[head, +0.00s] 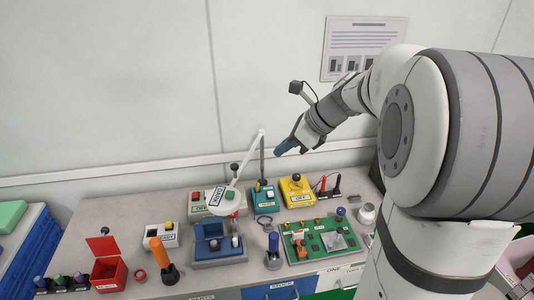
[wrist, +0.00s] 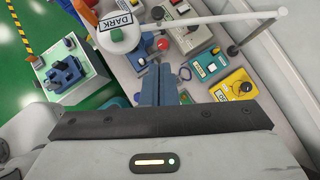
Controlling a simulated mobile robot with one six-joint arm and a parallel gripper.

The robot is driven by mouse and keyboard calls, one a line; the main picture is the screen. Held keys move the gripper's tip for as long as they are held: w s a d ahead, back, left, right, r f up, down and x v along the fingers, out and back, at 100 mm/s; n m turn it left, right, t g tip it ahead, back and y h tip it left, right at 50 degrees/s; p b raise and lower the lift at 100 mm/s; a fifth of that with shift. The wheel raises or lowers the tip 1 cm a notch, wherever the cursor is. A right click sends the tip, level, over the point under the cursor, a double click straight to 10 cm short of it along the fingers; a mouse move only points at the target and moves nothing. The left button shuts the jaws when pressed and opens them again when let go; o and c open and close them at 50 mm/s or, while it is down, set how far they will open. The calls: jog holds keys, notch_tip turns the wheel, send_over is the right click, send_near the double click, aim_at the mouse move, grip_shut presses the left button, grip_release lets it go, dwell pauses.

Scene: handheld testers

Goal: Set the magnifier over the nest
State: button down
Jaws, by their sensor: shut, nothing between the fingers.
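The magnifier is a white round head (head: 223,201) with a DARK label on a thin white arm from a dark post (head: 262,160). In the wrist view its head (wrist: 118,38) is at the upper left. A blue fixture (head: 213,253) stands just in front of the magnifier head and may be the nest; no label confirms it. From the head camera, the magnifier head appears behind the fixture's top edge. My gripper (head: 281,149) is raised above the back of the bench, right of the post top. Its blue fingers (wrist: 168,88) are shut and empty, apart from the magnifier.
A yellow box (head: 297,192) and a teal box (head: 265,200) stand near the post. A green board (head: 318,240) lies at the right front. An orange-handled tool (head: 160,255), blue-handled tool (head: 273,246) and red bin (head: 108,272) occupy the front. The wall is behind.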

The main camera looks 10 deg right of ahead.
jog(key=w+a+r+x, duration=0.1)
jog(key=x, duration=1.1)
jog(key=shift+a+r+p, duration=0.3)
jog(key=shift+a+r, duration=0.1)
jog(key=shift+r, duration=0.05)
jog(key=shift+w, duration=0.15)
